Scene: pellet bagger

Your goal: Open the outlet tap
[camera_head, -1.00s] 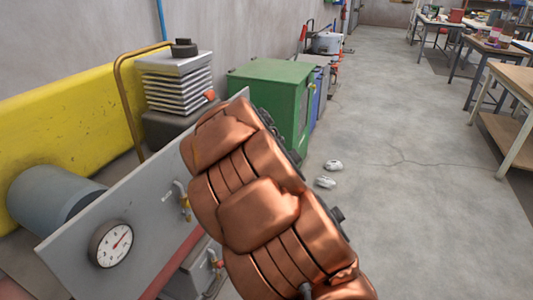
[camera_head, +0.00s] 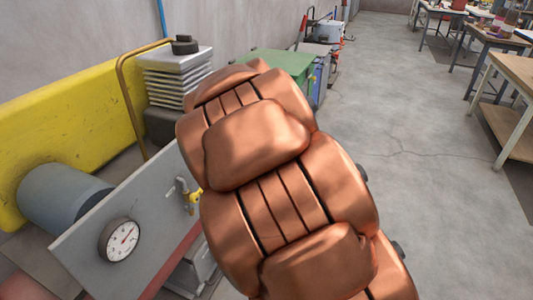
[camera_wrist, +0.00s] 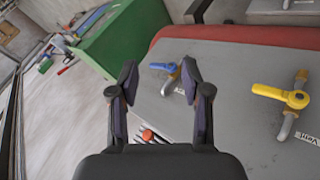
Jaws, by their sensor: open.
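My gripper (camera_wrist: 158,78) is open and empty in the wrist view, its two dark fingers apart above a grey panel (camera_wrist: 235,75). A tap with a blue handle (camera_wrist: 163,67) shows between and beyond the fingers; the right finger hides part of it. I cannot tell its distance from the fingertips. A tap with a yellow handle (camera_wrist: 280,95) stands further right, outside the fingers, beside a label that seems to read "Vent" (camera_wrist: 307,138). In the head view, a yellow-handled tap (camera_head: 192,196) shows on the panel; my arm hides the gripper and the blue-handled tap.
A round gauge (camera_head: 119,240) sits on the panel. A red bar (camera_wrist: 240,34) runs along the panel edge. A green cabinet (camera_wrist: 120,40) stands beyond it. A stack of plates (camera_head: 176,78) and a yellow barrier (camera_head: 70,125) stand left. The floor (camera_head: 430,190) on the right is clear.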

